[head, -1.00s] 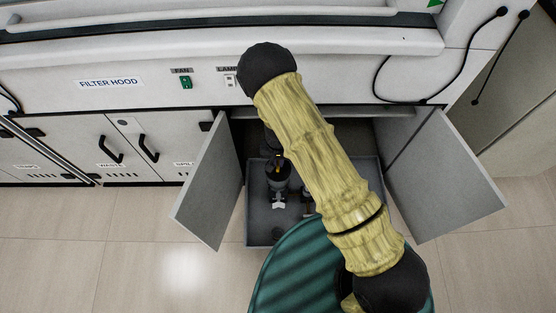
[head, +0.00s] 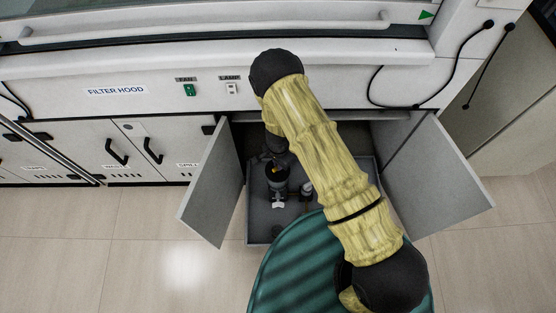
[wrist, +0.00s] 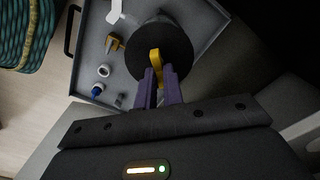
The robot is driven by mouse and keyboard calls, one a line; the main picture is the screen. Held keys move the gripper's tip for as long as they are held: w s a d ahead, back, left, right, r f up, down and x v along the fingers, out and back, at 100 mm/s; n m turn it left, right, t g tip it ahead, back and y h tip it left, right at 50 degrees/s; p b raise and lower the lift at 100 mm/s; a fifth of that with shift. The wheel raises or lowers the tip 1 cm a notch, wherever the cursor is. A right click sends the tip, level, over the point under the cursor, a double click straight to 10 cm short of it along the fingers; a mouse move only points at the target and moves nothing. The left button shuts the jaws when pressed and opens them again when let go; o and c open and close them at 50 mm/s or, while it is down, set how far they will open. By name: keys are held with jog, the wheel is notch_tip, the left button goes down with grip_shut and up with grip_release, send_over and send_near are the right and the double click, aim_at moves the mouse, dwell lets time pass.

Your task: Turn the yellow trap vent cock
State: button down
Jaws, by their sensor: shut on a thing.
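The yellow trap vent cock (wrist: 156,56) sits on top of a round black trap body (wrist: 178,60) in the wrist view. My gripper (wrist: 158,72) has purple fingers, which are shut on the cock's yellow handle from either side. In the head view the dark trap (head: 277,188) stands in the open cabinet, with a little yellow at its top. My arm's end is close to the trap there, and the fingers are hard to make out.
The trap stands in a grey tray (head: 259,224) between two open cabinet doors (head: 212,190) and (head: 440,178). A white lever (wrist: 115,12), a brass-coloured fitting (wrist: 115,43) and a blue-tipped fitting (wrist: 97,90) lie near the trap. The hood front (head: 150,75) overhangs the cabinet.

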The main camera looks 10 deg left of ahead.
jog(key=m+p, duration=0.2)
jog(key=m, duration=0.2)
jog(key=shift+r+m, duration=0.1)
jog(key=shift+m, duration=0.2)
jog(key=m+p, duration=0.1)
jog(key=m, duration=0.3)
jog(key=shift+s, duration=0.1)
jog(key=c, duration=1.5)
grip_release()
notch_tip(320, 180, up, 17)
jog(key=p, duration=0.3)
jog(key=shift+r, duration=0.1)
